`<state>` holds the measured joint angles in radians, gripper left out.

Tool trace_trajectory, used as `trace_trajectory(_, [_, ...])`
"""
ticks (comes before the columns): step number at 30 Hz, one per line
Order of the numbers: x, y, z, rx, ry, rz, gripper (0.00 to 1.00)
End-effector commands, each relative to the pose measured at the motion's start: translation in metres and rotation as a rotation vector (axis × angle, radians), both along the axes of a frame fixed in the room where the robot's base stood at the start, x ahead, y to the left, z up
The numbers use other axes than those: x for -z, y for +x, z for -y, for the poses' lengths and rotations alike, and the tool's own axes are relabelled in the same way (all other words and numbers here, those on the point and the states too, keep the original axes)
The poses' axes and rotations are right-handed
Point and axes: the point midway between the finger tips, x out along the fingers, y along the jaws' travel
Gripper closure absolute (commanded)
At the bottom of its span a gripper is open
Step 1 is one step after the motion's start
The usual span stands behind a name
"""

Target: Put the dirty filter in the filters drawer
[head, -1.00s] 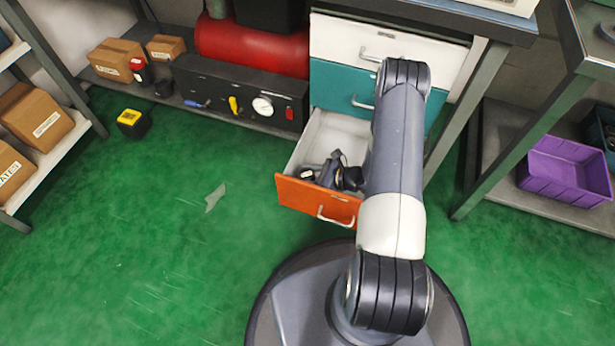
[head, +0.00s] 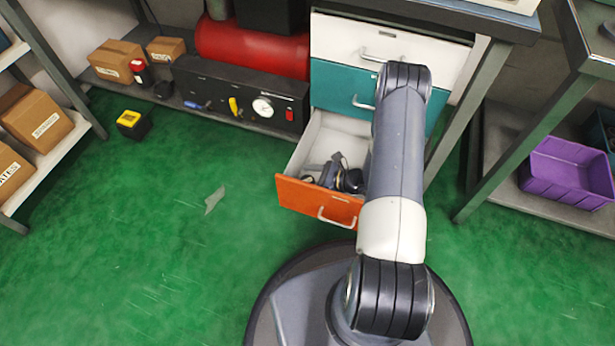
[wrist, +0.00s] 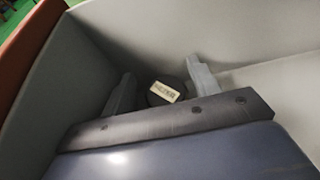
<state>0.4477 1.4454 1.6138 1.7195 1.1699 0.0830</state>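The dirty filter (wrist: 165,93) is a dark round piece with a pale label, inside the open drawer in the wrist view. My gripper (wrist: 160,70) is down in the drawer, with one grey finger on each side of the filter. A gap shows between the left finger and the filter; the right finger is close beside it, and I cannot tell whether they touch. The open bottom drawer (head: 290,192) has an orange front and pale inner walls. In the head view my gripper (head: 325,173) is inside it, and only a small dark bit of the filter (head: 308,179) shows.
A white drawer (head: 345,38) and a teal drawer (head: 335,82) above are shut. A purple bin (head: 565,185) stands on a low shelf at right. Cardboard boxes (head: 35,118) are on shelves at left. A yellow-topped black block (head: 132,124) sits on the open green floor.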

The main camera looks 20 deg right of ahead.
Motion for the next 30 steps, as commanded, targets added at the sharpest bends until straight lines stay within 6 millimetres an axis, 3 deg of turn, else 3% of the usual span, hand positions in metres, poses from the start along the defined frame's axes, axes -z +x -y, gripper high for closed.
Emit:
trace_trajectory(1, [0.008, -0.004, -0.001, 0.0, -0.004, -0.015, 0.38])
trace_trajectory(10, [0.007, -0.004, -0.001, -0.001, -0.003, -0.016, 0.35])
trace_trajectory(17, [-0.01, -0.004, -0.001, 0.0, -0.004, -0.015, 0.35])
trace_trajectory(30, [-0.045, -0.05, 0.067, 0.005, -0.002, -0.008, 0.35])
